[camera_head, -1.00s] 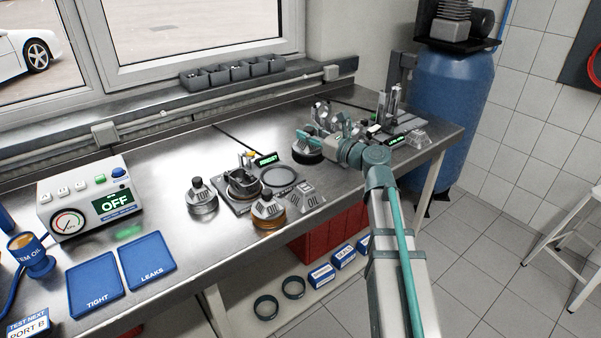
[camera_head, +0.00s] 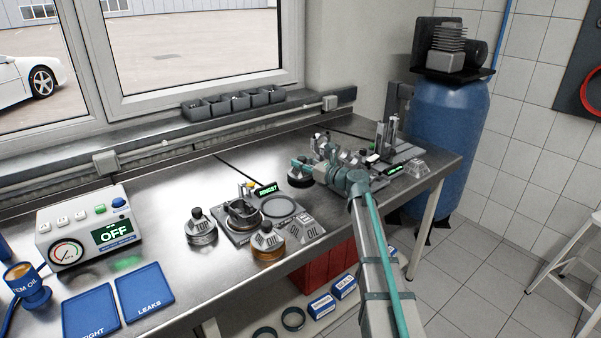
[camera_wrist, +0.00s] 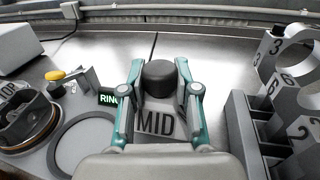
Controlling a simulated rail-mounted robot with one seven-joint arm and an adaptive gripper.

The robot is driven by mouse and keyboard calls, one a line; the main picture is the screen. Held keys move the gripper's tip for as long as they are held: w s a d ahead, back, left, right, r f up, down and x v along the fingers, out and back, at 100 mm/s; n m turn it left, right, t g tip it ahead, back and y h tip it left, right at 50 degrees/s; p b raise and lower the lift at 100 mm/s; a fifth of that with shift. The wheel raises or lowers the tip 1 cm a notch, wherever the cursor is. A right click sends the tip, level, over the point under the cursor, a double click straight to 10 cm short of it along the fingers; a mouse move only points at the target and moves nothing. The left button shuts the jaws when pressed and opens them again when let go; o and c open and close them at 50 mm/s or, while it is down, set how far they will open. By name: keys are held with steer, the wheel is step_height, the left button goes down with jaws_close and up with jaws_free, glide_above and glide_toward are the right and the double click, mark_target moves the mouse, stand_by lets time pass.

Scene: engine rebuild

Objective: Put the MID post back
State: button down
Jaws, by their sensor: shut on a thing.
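The MID post is a grey cone with a black knob. In the head view the MID post (camera_head: 300,181) is on the right half of the bench, beyond the ring station. In the wrist view its knob (camera_wrist: 160,78) is between the fingers, with MID lettered on the cone facing me. My gripper (camera_wrist: 160,88) is shut on the knob; in the head view my gripper (camera_head: 301,164) reaches in from the right. I cannot tell whether the post's base touches the bench.
The ring station (camera_head: 246,237) holds a piston beside a round empty ring (camera_head: 279,207) and a lit display (camera_head: 265,189). A rack of numbered grey parts (camera_wrist: 240,120) is close right of my gripper.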

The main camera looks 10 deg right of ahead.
mark_target(300, 173)
steer(key=shift+w+a+f, duration=0.1)
steer(key=shift+w+f, duration=0.75)
steer(key=shift+f, duration=0.1)
steer(key=shift+w+f+p, duration=0.1)
steer(key=shift+f+p, duration=0.4)
steer(key=shift+f, duration=1.25)
steer(key=shift+f, duration=0.15)
steer(key=c, duration=0.8)
jaws_free()
steer(key=shift+c, duration=0.2)
